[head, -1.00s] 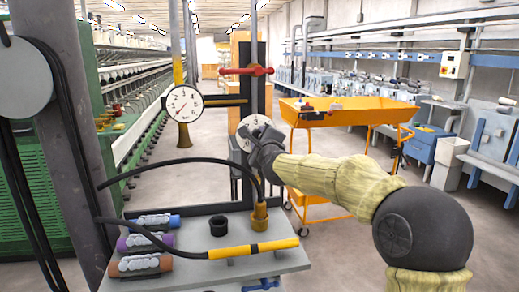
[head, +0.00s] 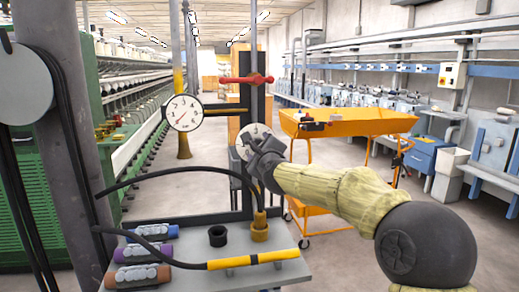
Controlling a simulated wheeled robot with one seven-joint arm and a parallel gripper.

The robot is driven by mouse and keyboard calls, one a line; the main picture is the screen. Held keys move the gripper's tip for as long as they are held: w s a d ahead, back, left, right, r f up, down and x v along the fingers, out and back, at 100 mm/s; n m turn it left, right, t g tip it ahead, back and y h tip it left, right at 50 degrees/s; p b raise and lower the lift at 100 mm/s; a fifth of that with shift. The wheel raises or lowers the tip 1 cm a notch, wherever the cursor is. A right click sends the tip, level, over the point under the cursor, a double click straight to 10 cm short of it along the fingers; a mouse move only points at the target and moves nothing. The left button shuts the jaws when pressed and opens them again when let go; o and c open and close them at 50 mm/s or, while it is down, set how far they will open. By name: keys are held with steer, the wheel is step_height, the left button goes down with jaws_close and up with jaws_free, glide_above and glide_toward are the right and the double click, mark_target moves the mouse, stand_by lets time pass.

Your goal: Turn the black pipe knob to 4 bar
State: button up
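A round white pressure gauge (head: 183,112) with a reddish needle hangs on the pipe left of centre. Its needle points to the lower left, but the exact reading is too small to tell. A pale numbered dial plate (head: 245,131) shows behind my gripper (head: 257,143), below a red valve handle (head: 246,79). My dark gripper is right at this dial and covers most of it. The black knob cannot be made out; the gripper seems to hide it. The fingers are too small and dark to show whether they are shut on it.
A grey bench (head: 203,269) below bears coloured cylinders (head: 144,252), a black ring (head: 217,236), a brass fitting (head: 260,228) and a yellow-sleeved hose (head: 252,259). An orange cart (head: 350,124) stands behind on the right.

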steer(key=b+v, duration=0.9)
steer(key=v, duration=0.8)
steer(key=shift+s, duration=0.25)
steer(key=shift+r, duration=0.1)
stand_by(0.4)
